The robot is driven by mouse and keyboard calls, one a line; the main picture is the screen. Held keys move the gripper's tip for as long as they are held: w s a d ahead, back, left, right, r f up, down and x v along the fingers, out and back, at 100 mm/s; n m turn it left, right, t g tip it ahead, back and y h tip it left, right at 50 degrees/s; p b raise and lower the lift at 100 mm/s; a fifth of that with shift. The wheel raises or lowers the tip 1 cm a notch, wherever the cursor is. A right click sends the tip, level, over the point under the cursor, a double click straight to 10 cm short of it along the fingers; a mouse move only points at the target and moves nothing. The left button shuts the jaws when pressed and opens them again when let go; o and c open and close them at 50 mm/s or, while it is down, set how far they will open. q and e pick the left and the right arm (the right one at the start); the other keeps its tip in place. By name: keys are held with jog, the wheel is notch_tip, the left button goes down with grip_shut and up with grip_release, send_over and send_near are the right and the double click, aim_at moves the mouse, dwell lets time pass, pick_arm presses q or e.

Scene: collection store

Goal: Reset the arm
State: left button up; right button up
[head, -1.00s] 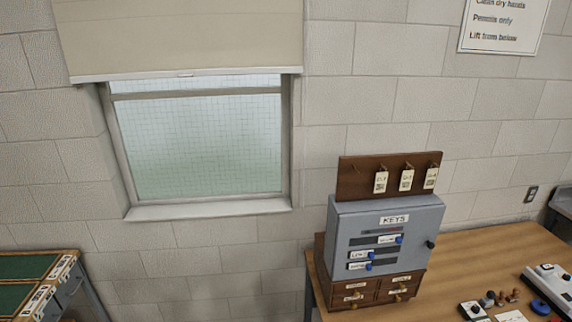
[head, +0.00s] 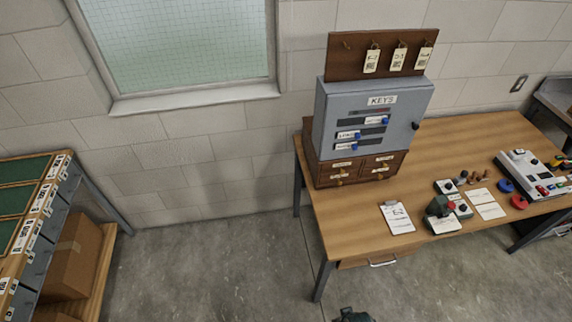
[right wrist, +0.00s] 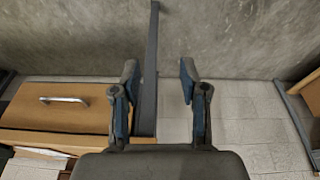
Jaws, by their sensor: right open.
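My right gripper (right wrist: 159,75) is open in the right wrist view. Its two fingers stand wide apart with nothing between them. A dark leg of the table shows behind and between the fingers, and bare floor lies beyond. A small dark part of my arm or gripper shows at the bottom edge of the head view, too cut off to tell open or shut. My left gripper is not in view.
The wooden table (head: 345,215) carries a grey key cabinet (head: 370,120), a clipboard (head: 397,218) and several small devices. Its drawer (right wrist: 60,105) is close left of the right gripper. A shelf unit (head: 75,200) stands left. Floor (head: 210,270) between is clear.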

jog(key=s+f+g, duration=0.1)
jog(key=s+f, duration=0.3)
jog(key=f, duration=0.7)
jog(key=s+f, duration=0.4)
jog(key=f, duration=0.7)
jog(key=s+d+f, duration=0.1)
jog(key=s+f, duration=0.3)
jog(key=s, duration=0.2)
jog(key=s+d+f+g, duration=0.1)
jog(key=s+d+f, duration=0.1)
jog(key=s+f, duration=0.2)
jog(key=s, duration=0.3)
jog(key=shift+d+f, duration=0.2)
jog(key=shift+f, duration=0.2)
jog(key=shift+s, duration=0.1)
